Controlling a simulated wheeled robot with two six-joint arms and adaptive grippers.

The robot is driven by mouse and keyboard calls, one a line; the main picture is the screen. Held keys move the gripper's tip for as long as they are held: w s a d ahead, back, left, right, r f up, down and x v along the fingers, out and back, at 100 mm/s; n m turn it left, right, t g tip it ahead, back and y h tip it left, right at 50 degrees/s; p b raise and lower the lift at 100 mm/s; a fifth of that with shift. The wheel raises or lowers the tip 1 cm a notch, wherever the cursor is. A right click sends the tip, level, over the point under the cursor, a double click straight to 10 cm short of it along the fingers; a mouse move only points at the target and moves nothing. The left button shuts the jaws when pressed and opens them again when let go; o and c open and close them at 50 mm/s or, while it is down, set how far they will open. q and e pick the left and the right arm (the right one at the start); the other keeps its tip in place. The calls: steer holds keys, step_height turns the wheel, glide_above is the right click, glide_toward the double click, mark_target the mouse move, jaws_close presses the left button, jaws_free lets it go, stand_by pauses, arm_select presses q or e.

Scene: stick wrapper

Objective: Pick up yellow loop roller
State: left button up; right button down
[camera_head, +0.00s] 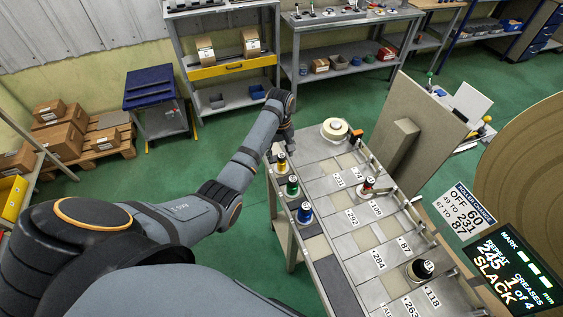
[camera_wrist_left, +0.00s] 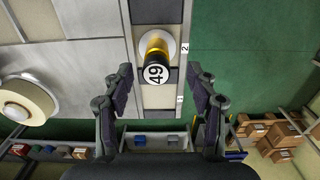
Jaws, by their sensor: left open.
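The yellow loop roller (camera_head: 281,163) stands at the far left end of the grey bench top. In the left wrist view it is a yellow roller (camera_wrist_left: 157,44) with a black cap marked 49, on a pale round base. My left gripper (camera_head: 281,147) is at the roller's far side in the head view and partly covers its surroundings. My right gripper is not in view.
A green roller (camera_head: 292,186) and a blue roller (camera_head: 305,212) stand along the same left edge. A cream tape roll (camera_head: 335,129) lies at the far end. A red-banded roller (camera_head: 368,185) and a large black one (camera_head: 420,270) stand on the right.

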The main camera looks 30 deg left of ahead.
mark_target(282, 162)
arm_select(q)
steer(key=shift+w+f, duration=0.5)
steer(key=shift+f, duration=0.1)
steer(key=shift+s+d+f+p, duration=0.1)
steer(key=shift+s+f+p, duration=0.1)
steer(key=shift+f+p, duration=0.25)
steer(key=shift+s+d+f+p, duration=0.1)
steer(key=shift+s+f+p, duration=0.15)
steer(key=shift+f, duration=0.3)
step_height(282, 162, down, 3)
steer(key=shift+w+r, duration=0.1)
steer(key=shift+r, duration=0.05)
steer(key=c, duration=0.5)
jaws_close()
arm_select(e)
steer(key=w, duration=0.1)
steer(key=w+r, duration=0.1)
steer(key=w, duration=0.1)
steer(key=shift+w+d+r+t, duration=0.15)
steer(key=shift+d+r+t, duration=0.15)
